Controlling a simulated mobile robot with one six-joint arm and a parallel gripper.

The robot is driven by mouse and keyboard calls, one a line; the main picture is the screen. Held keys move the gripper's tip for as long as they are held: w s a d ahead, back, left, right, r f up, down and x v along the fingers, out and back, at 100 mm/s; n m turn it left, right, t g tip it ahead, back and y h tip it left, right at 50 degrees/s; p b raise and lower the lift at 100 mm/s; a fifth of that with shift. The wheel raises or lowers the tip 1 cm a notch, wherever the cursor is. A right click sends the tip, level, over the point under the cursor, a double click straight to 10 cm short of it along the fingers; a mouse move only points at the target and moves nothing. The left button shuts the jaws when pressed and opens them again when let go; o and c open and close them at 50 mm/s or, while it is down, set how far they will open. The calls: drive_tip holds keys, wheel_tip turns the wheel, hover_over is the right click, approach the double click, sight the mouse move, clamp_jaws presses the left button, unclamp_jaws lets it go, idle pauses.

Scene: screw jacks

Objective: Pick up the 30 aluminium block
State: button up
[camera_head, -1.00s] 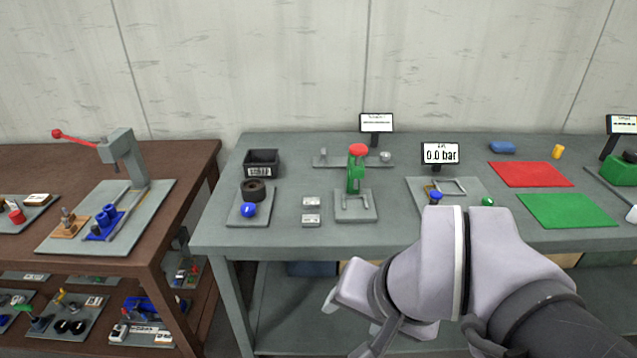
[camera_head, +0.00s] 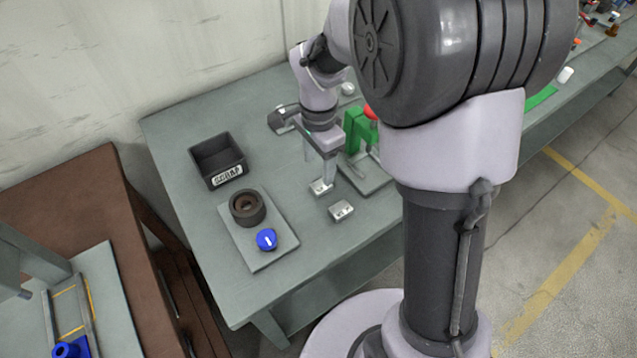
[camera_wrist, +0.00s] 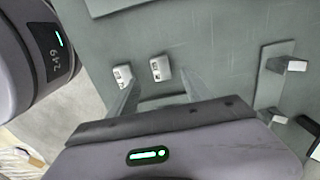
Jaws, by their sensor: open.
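Two small light metal blocks lie on the grey-green table. The farther block (camera_head: 320,187) is just under my gripper in the head view, and the nearer block (camera_head: 341,210) lies apart from it, toward the front edge. The wrist view shows one block (camera_wrist: 160,68) between the lines of my fingers and the other block (camera_wrist: 122,75) by the left finger. Their markings are too small to read, so I cannot tell which is the 30 block. My gripper (camera_head: 319,168) points down, open and empty, its fingertips close above the farther block; contact cannot be told.
A black bin (camera_head: 218,160) and a plate (camera_head: 265,258) with a dark ring (camera_head: 247,207) and blue knob (camera_head: 266,239) stand left of the blocks. A green press (camera_head: 357,132) on its plate stands close to the right. Bare table lies in front.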

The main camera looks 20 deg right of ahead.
sight(321, 185)
wheel_tip(321, 185, down, 2)
drive_tip(key=shift+f, duration=0.25)
drive_tip(key=f+b, duration=0.2)
drive_tip(key=f, duration=0.1)
drive_tip(key=f+b, duration=0.1)
drive_tip(key=f, duration=0.1)
drive_tip(key=shift+w+d+f, duration=0.1)
drive_tip(key=shift+d+f, duration=0.05)
drive_tip(key=shift+d, duration=0.25)
drive_tip(key=shift+r, duration=0.2)
clamp_jaws()
